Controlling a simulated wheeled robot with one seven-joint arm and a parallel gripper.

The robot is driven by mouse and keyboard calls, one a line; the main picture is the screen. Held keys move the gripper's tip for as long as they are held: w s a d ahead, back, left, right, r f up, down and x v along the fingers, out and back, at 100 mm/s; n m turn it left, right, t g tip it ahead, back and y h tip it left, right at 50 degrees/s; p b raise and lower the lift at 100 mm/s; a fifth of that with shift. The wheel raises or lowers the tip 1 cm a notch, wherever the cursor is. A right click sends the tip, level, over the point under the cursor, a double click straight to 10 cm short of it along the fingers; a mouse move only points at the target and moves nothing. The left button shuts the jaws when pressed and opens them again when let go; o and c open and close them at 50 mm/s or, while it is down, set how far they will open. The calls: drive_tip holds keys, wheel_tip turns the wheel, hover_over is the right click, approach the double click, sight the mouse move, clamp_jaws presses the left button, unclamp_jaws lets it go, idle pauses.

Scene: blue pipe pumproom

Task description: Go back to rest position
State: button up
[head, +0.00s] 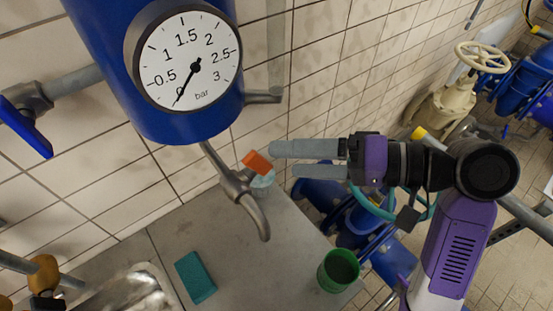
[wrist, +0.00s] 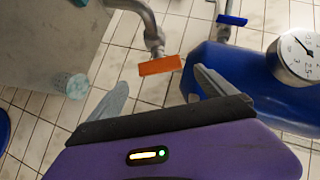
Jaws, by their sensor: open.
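My gripper (head: 285,160) is open and empty, with its two grey fingers pointing left in the head view. In the wrist view my gripper (wrist: 160,90) shows its fingers spread apart. Just beyond the fingertips is a small orange tap handle (head: 257,162) on a grey spout that bends downward. The orange handle (wrist: 160,65) also shows in the wrist view, between and beyond the fingers, and looks apart from them.
A blue tank with a round gauge (head: 190,62) hangs at the upper left. A blue-handled valve (head: 25,127) is at far left. The counter (head: 215,225) holds a teal sponge (head: 195,277), a green cup (head: 338,271) and a pale cup (head: 262,182). Blue pipes (head: 325,192) lie below my arm.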

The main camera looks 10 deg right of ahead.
drive_tip(key=shift+v, duration=0.9)
drive_tip(key=w+d+r+m+t+h, duration=0.25)
drive_tip(key=w+d+t+h, duration=0.25)
drive_tip(key=w+d+t, duration=0.25)
drive_tip(key=s+d+f+m+t+h+b, duration=0.2)
drive_tip(key=s+d+f+t+h, duration=0.15)
drive_tip(key=d+f+h, duration=0.45)
drive_tip(key=s+a+f+n+g+b, duration=0.1)
drive_tip(key=s+a+f+n, duration=0.1)
drive_tip(key=s+f, duration=0.3)
drive_tip(key=s+a+f+n+g+b, duration=0.1)
drive_tip(key=s+a+f+n, duration=0.1)
drive_tip(key=s, duration=1.1)
drive_tip(key=s+a+f+n+g+b, duration=0.1)
drive_tip(key=s+a+f+n+b, duration=0.1)
drive_tip(key=s+a+f, duration=0.2)
drive_tip(key=s+f, duration=0.3)
drive_tip(key=s, duration=0.3)
drive_tip(key=shift+a+f, duration=0.15)
drive_tip(key=shift+f, duration=0.15)
